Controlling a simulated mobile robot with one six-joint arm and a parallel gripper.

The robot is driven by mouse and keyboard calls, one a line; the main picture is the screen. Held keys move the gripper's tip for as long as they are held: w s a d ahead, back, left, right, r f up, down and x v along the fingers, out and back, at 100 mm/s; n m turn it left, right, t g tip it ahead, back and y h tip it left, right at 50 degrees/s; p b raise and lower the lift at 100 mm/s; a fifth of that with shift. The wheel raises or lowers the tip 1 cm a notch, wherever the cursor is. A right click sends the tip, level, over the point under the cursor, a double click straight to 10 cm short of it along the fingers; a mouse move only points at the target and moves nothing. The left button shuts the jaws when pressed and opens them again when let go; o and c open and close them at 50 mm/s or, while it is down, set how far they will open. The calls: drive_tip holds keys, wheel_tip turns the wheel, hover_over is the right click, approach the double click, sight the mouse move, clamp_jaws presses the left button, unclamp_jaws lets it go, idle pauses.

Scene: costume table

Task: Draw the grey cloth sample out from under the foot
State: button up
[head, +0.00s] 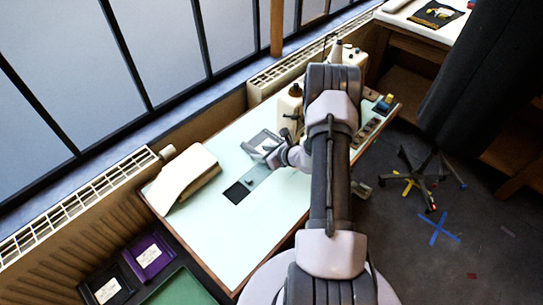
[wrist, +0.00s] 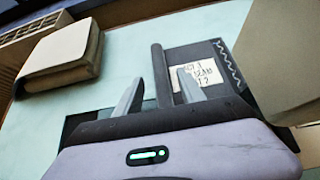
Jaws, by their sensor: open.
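The grey cloth sample (wrist: 210,56) lies flat beyond my fingers in the wrist view, with a white lettered label and a pale zigzag stitch line. In the head view the cloth (head: 259,137) shows just beyond my gripper (head: 271,154). In the wrist view my gripper (wrist: 160,77) is open, with its right finger overlapping the label. A dark upright bar shows between the fingers; I cannot tell what it is. The cream sewing machine (head: 289,108) stands beside the cloth, largely behind my arm. Its foot cannot be made out.
A cream cover or case (head: 184,176) lies at the table's left; it also shows in the wrist view (wrist: 62,55). A dark rectangle (head: 237,192) is in the pale tabletop (head: 235,235). Purple (head: 149,255) and black boxes sit below. The tabletop's front is clear.

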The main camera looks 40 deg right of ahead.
drive_tip(key=shift+x, duration=1.2)
clamp_jaws()
